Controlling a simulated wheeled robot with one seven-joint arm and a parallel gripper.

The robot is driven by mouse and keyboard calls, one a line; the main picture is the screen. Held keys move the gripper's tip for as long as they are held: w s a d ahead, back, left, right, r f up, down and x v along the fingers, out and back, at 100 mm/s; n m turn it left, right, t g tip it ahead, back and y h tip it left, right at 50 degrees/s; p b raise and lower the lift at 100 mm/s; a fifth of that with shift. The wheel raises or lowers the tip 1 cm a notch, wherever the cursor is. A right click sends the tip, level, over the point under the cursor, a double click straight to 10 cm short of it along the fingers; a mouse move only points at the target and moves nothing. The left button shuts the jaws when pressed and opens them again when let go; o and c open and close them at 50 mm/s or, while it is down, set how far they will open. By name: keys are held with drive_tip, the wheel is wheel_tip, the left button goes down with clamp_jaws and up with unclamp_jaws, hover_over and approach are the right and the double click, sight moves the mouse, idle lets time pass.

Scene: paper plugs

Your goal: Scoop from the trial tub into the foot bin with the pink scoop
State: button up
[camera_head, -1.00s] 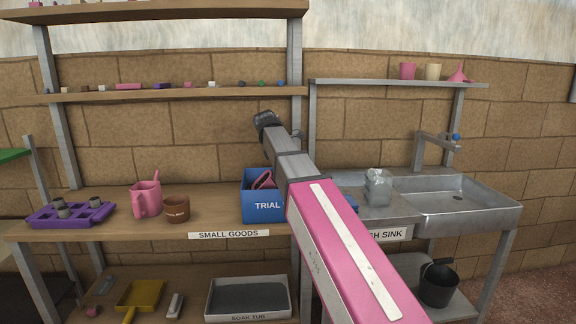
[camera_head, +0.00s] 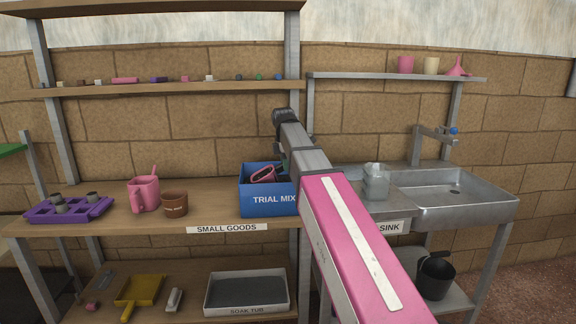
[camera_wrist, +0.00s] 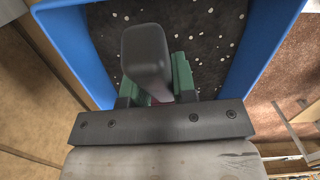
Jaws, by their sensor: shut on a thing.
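The blue trial tub (camera_head: 273,200), labelled TRIAL MIX, stands on the wooden bench at its right end. In the wrist view its blue wall (camera_wrist: 272,45) surrounds dark mix (camera_wrist: 215,30) with white specks. The pink scoop (camera_head: 263,174) shows tilted at the tub's opening. My gripper (camera_wrist: 154,84) points down into the tub, its green fingers shut on the scoop's handle. A dark rounded handle end (camera_wrist: 147,52) stands up between the fingers, with a little pink below it. The scoop's bowl is hidden in the wrist view. I cannot make out a foot bin.
A pink jug (camera_head: 144,194), a brown pot (camera_head: 174,204) and a purple tray (camera_head: 68,210) stand left on the bench. The soak tub (camera_head: 246,308) and a yellow dustpan (camera_head: 139,290) lie below. A sink (camera_head: 455,205) and black bucket (camera_head: 436,280) are at right.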

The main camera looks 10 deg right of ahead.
drive_tip(key=shift+a, duration=0.45)
drive_tip(key=shift+r, duration=0.35)
drive_tip(key=shift+d+r, duration=0.15)
drive_tip(key=shift+r, duration=3.25)
drive_tip(key=shift+w+d+r+g+y, duration=0.15)
drive_tip(key=shift+d+y, duration=0.65)
drive_tip(key=shift+y, duration=0.4)
drive_tip(key=shift+d+f+g+y, duration=0.15)
drive_tip(key=shift+d+y, duration=0.65)
drive_tip(key=shift+y, duration=0.4)
drive_tip(key=shift+r, duration=0.1)
